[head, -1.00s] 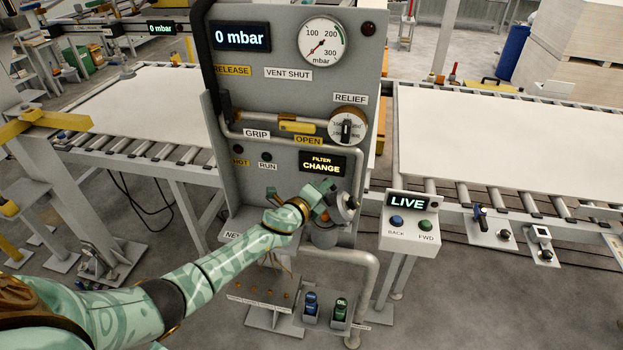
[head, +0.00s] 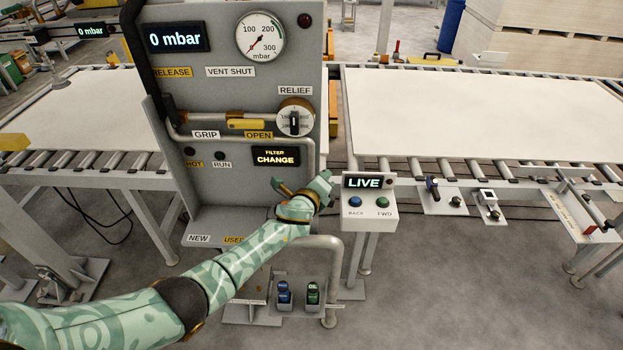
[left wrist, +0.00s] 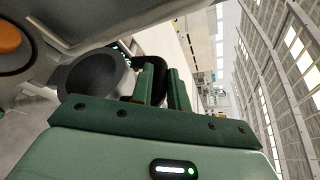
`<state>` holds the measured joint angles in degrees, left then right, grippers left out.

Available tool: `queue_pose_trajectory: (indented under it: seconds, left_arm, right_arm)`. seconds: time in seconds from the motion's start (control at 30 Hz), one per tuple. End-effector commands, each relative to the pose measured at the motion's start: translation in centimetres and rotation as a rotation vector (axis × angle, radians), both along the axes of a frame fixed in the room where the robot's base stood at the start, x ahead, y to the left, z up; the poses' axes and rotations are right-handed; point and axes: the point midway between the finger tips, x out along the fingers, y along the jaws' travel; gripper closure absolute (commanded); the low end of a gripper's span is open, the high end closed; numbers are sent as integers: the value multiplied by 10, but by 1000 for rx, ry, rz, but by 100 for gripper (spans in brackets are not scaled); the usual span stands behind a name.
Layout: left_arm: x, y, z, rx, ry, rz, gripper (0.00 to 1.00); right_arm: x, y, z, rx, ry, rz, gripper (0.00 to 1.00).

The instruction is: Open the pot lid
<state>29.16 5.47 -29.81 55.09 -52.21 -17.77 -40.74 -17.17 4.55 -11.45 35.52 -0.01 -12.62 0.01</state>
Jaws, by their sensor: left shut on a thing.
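My left gripper (head: 322,186) is at the lower right edge of the grey panel (head: 230,125), beside the live pedestal. In the head view my wrist and forearm hide the pot and its lid. In the left wrist view the gripper's two fingers (left wrist: 164,88) are shut on a black, handle-like part (left wrist: 159,68). A dark grey round piece, apparently the pot lid (left wrist: 92,76), is just left of the fingers. I cannot tell how far the lid is open. My right gripper is not in view.
The LIVE pedestal (head: 366,208) stands close to the right of my gripper. Roller conveyors with white boards (head: 450,112) lie on both sides.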

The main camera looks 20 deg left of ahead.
Motion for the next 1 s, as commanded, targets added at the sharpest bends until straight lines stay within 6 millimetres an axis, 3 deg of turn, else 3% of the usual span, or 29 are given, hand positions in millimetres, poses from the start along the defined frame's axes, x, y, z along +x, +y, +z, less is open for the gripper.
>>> queue_pose_trajectory:
  seconds: [0.03, 0.1, 0.77, 0.8, 0.87, 1.0]
  left_arm:
    - [-3, -3, -10, 0, 13, 1, 100]
    - [-2, -6, -11, 0, 14, 0, 100]
    - [-1, -12, -15, 3, 15, 2, 100]
    - [-1, -12, -15, 3, 15, 2, 78]
    - [0, -12, -14, 3, 15, 2, 62]
    - [0, -12, -13, 3, 11, 2, 62]
  right_arm:
    - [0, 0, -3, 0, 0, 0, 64]
    - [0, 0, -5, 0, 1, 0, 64]
    - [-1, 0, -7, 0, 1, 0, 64]
    - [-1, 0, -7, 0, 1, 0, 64]
    - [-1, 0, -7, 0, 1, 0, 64]
    - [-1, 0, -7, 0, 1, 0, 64]
